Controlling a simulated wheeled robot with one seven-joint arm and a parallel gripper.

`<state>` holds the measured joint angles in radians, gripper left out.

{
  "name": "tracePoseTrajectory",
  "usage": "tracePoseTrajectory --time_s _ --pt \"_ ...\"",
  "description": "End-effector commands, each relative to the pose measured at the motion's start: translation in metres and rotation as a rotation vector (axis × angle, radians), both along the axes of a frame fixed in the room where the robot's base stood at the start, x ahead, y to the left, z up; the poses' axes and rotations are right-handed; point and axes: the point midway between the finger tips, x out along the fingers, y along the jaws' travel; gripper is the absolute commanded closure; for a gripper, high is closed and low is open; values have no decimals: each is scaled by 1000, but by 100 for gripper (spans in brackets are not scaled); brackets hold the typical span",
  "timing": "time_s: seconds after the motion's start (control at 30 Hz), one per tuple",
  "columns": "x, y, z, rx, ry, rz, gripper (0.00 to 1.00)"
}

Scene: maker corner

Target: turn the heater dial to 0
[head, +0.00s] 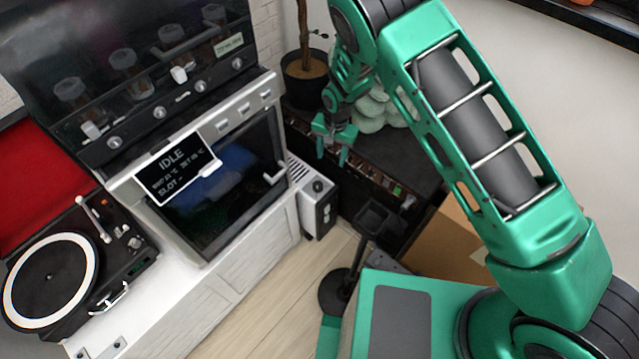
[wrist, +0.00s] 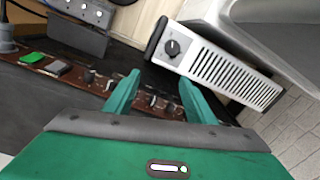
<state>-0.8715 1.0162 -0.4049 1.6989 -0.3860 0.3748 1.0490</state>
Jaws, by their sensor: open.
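The heater (head: 322,217) is a narrow white and dark box with a slotted top, beside the white cabinet in the head view. It also shows in the wrist view as a white slotted panel (wrist: 228,70). Its dial (wrist: 172,48) is a dark round knob near one end of that panel, and it also shows in the head view (head: 318,186). The dial's setting is too small to read. My gripper (head: 332,157) is open and empty, apart from the dial. In the wrist view its two green fingers (wrist: 160,88) point toward the heater.
A dark bench strip with knobs and coloured keys (head: 375,183) lies beside the heater. A potted plant (head: 305,80) stands behind my gripper. A cabinet with a screen (head: 215,185) and a turntable (head: 70,270) are at left. Wooden floor (head: 275,295) is clear in front.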

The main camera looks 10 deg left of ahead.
Motion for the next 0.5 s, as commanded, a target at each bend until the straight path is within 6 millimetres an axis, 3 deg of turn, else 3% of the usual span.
tracePoseTrajectory --time_s 0.03,0.2,0.5 --pt "-7 10 -14 -1 4 12 50" --pt "-20 31 -37 5 10 25 50" --pt "-23 35 -66 5 13 28 50"
